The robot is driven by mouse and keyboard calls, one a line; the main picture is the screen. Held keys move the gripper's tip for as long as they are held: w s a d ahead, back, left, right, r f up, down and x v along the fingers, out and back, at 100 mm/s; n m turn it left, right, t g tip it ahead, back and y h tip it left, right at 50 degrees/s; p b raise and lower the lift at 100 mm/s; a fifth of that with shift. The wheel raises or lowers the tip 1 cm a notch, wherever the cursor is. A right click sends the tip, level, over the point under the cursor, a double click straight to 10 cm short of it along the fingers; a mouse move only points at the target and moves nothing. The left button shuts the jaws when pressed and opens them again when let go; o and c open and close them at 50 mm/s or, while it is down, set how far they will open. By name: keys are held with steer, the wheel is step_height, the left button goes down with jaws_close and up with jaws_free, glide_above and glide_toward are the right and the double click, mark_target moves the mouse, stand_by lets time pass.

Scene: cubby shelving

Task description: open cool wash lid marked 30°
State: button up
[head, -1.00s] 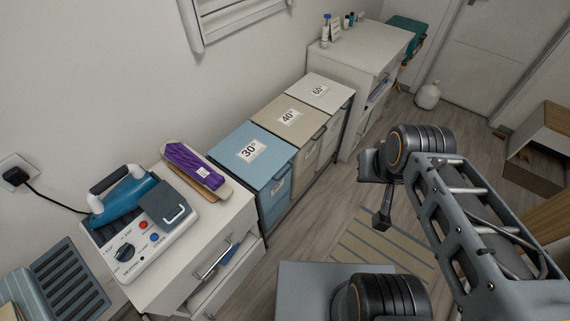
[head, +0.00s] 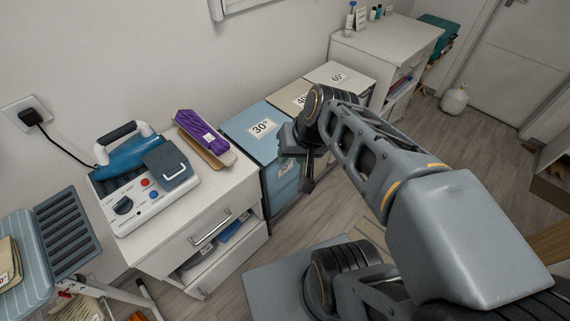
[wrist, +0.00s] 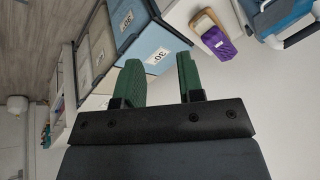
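The blue bin's lid (head: 256,128), marked 30°, lies closed in the row of bins at the middle of the head view. In the wrist view the blue lid (wrist: 150,45) shows beyond my fingers. My gripper (wrist: 158,82) has its two green fingers apart with nothing between them. In the head view my gripper (head: 305,180) hangs in front of the bins, apart from the lid as far as I can tell. My arm hides part of the bins to the right.
Beige 40° (head: 290,97) and white 60° (head: 338,76) lids continue the row. A white cabinet (head: 245,190) with an open lower drawer stands left, carrying a blue iron (head: 135,155) and a purple package (head: 198,130).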

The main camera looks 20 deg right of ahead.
steer(key=w+d+f+m+t+y+b, duration=0.1)
steer(key=w+f+m+y+b, duration=0.15)
steer(key=f+b, duration=0.4)
steer(key=w+d+f+m+y+b, duration=0.1)
steer(key=w+f+b, duration=0.2)
steer(key=f+b, duration=0.35)
steer(key=w+d+f+m+t+b, duration=0.4)
steer(key=w+d+f+t+b, duration=0.15)
steer(key=d+f+b, duration=0.35)
steer(key=w+d+f+m+t+b, duration=0.35)
steer(key=w+d+f+b, duration=0.3)
steer(key=f+b, duration=0.4)
steer(key=b+x, duration=0.1)
steer(key=x, duration=1)
steer(key=shift+w+a+b, duration=0.25)
steer(key=shift+w+b, duration=0.1)
steer(key=shift+c, duration=0.2)
jaws_close()
